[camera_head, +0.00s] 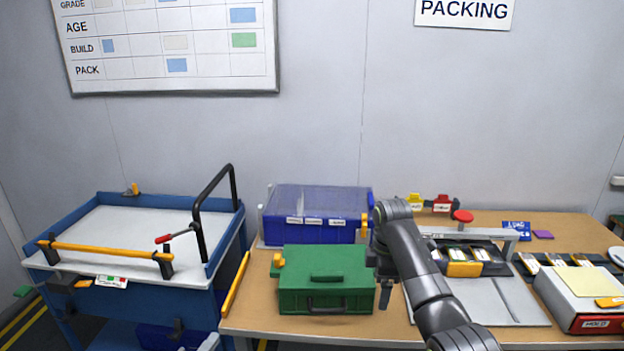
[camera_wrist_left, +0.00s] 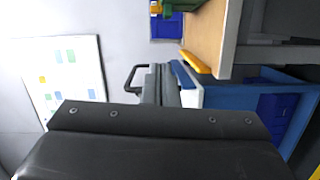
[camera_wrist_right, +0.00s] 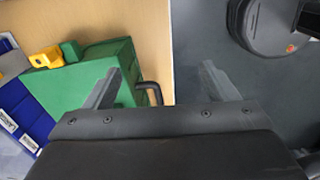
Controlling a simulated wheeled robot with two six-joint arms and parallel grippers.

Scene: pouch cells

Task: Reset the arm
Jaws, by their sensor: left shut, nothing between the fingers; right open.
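My right arm (camera_head: 425,285) comes in from the lower right in the head view and bends down at the wrist. My right gripper (camera_head: 385,294) hangs beside the right end of the green case (camera_head: 300,292). In the right wrist view, its fingers (camera_wrist_right: 158,85) are spread and empty, with the case and its black handle (camera_wrist_right: 152,92) below. In the left wrist view, my left gripper (camera_wrist_left: 162,84) has its fingers together and holds nothing. It faces the wall, near the blue cart (camera_wrist_left: 225,110) and the table's left edge. I cannot make it out clearly in the head view.
A blue bin box (camera_head: 310,233) stands behind the case. A grey press fixture (camera_head: 500,236) and a white box (camera_head: 565,306) stand to the right on the wooden table (camera_head: 255,318). The blue cart, with a black handle (camera_head: 201,232), stands left of the table.

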